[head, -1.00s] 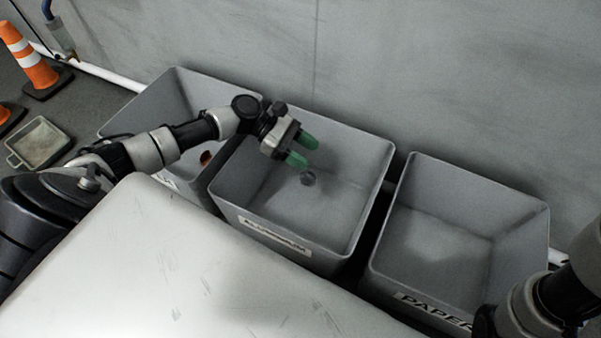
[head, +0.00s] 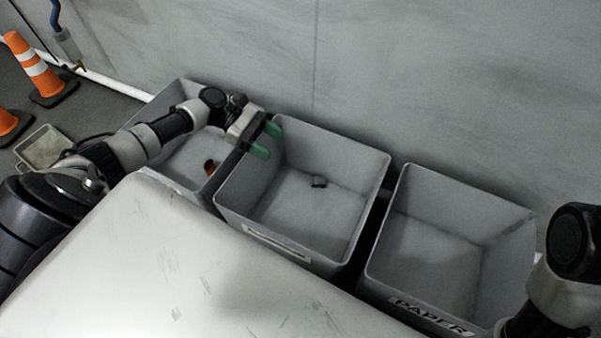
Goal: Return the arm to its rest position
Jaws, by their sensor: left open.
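My left gripper (head: 265,140) has green fingertips and is open and empty. It is above the left rim of the middle grey bin (head: 345,235), near that bin's back left corner. My left arm (head: 140,147) reaches in from the left, over the left bin. A small dark grey piece (head: 319,181) lies on the floor of the middle bin, apart from the gripper. My right arm (head: 562,270) shows at the right edge; its gripper is outside the view.
The left bin (head: 150,118) holds a small reddish-brown item (head: 211,167). The right bin (head: 455,255), labelled PAPER, looks empty. A white surface (head: 170,265) fills the front. A grey wall (head: 420,80) stands behind the bins. Orange cones (head: 37,68) and a shallow tray (head: 43,147) are at left.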

